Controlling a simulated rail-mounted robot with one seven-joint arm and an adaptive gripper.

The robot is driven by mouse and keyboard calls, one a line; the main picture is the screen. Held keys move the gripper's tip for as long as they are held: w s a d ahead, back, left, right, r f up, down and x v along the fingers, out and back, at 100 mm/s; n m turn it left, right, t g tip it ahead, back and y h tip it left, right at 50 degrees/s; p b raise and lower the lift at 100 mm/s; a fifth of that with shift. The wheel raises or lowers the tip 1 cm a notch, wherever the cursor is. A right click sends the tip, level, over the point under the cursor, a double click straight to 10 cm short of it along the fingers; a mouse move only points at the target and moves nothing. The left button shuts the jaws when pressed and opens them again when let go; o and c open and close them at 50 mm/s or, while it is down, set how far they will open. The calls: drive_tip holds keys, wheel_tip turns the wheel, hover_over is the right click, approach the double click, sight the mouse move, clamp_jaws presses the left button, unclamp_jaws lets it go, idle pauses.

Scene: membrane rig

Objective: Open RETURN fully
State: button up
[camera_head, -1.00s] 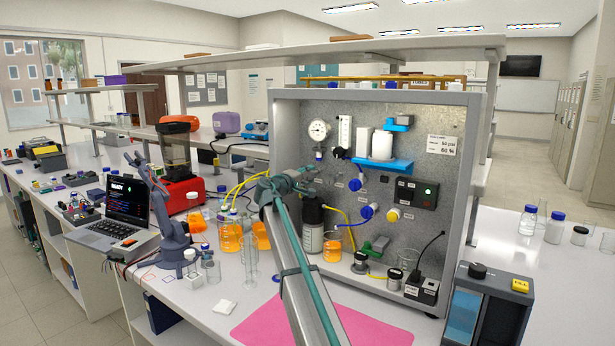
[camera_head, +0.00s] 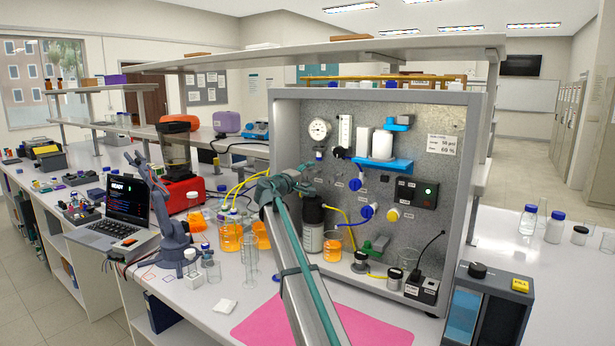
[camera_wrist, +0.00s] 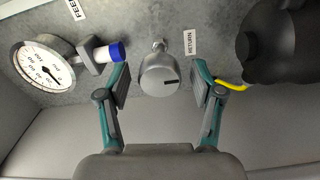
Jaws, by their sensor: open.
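In the wrist view, a grey round knob (camera_wrist: 158,76) with a dark index mark is on the panel beside the RETURN label (camera_wrist: 190,42). The mark points to the right in the picture. My gripper (camera_wrist: 160,86) is open, with one teal finger on each side of the knob and visible gaps between. In the head view, my gripper (camera_head: 302,180) is at the left part of the metal panel (camera_head: 290,130), and the knob is hidden or too small to make out.
A pressure gauge (camera_wrist: 42,65) and a blue-capped fitting (camera_wrist: 116,52) are left of the knob in the wrist view. A dark bottle (camera_wrist: 268,50) with a yellow tube is close at right. A pink mat (camera_head: 370,328) lies before the panel.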

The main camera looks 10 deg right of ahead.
drive_tip(key=v, duration=1.2)
